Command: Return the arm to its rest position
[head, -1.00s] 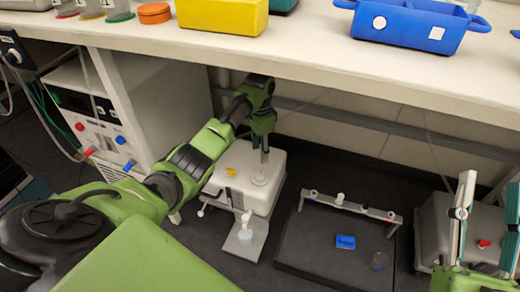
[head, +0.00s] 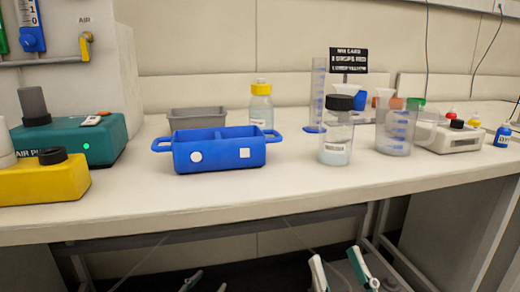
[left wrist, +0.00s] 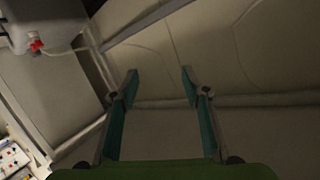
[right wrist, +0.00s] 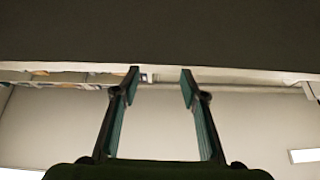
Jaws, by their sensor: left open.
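My left gripper (head: 206,284) shows only its fingertips at the bottom edge of the head view, below the bench's front edge. In the left wrist view (left wrist: 158,75) its two fingers stand wide apart with nothing between them. My right gripper (head: 340,268) shows at the bottom of the head view, to the right of the left one. In the right wrist view (right wrist: 160,75) its fingers are also apart and empty. Both arms are otherwise out of the head view.
The white bench (head: 300,196) overhangs above the grippers. On it stand a blue two-compartment tray (head: 220,158), a clear bottle (head: 337,140), a beaker (head: 396,128), a yellow-capped bottle (head: 261,105), a teal device (head: 75,140) and a white device (head: 450,137). A metal rail runs beneath.

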